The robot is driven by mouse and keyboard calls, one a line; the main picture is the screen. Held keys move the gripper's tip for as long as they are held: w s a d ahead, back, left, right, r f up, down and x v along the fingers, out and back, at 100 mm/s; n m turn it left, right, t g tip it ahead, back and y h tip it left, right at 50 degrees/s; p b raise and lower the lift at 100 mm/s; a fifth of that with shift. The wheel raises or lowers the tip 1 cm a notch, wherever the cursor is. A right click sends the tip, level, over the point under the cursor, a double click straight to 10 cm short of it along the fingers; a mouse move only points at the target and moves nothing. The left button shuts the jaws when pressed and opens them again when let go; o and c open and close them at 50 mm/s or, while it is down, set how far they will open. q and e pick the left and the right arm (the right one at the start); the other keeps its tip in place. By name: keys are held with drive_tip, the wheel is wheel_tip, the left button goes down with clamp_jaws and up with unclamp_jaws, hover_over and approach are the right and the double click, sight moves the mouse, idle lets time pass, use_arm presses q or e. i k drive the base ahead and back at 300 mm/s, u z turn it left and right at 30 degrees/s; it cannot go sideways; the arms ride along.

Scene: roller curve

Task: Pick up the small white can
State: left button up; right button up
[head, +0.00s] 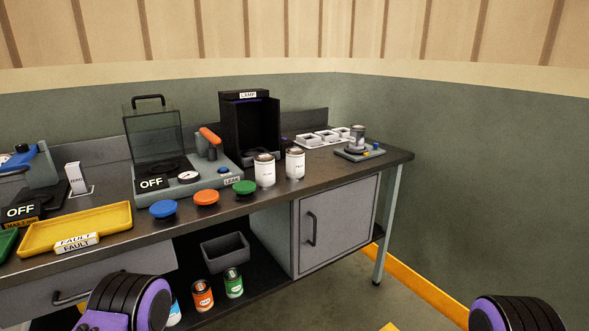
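Two white cans with metal lids stand upright near the front of the workbench, one on the left (265,174) and one on the right (295,165). They look close in size, and their label print is too small to read. They stand side by side with a narrow gap. Purple and black parts of my arms show at the bottom left and bottom right edges. Neither gripper's fingers are in view. No gripper is near the white cans.
Blue, orange and green knobs (205,198) stand left of the cans. Behind are a black lamp box (248,125) and a leak tester (190,175). A scale-like device (358,152) holds a grey can (357,137). Coloured cans (233,284) and a grey bin (225,252) occupy the lower shelf.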

sight(264, 163)
drive_tip(key=u, duration=0.15)
drive_tip(key=k, duration=0.25)
drive_tip(key=z, duration=1.3)
drive_tip(key=i, duration=0.95)
drive_tip(key=u, duration=0.95)
drive_tip(key=i, duration=0.65)
drive_tip(key=u, duration=0.75)
